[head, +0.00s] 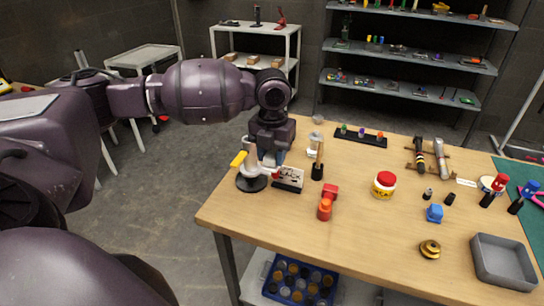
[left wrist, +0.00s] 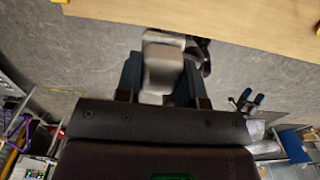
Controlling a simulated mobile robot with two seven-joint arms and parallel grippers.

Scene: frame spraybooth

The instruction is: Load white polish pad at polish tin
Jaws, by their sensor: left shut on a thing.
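My left gripper (head: 268,160) points down at the table's left edge in the head view. It is shut on a pale tool (head: 250,163) with a yellow end and a dark round disc at its bottom. In the left wrist view the pale body (left wrist: 163,68) sits between the two dark fingers, over the floor beside the table edge. Whether the disc carries a white pad I cannot tell. My right gripper is not in view.
A small sign (head: 288,179), a dark-handled brush (head: 317,165) and a red-orange bottle (head: 325,207) stand between gripper and tin. The front middle of the wooden table (head: 330,245) is clear.

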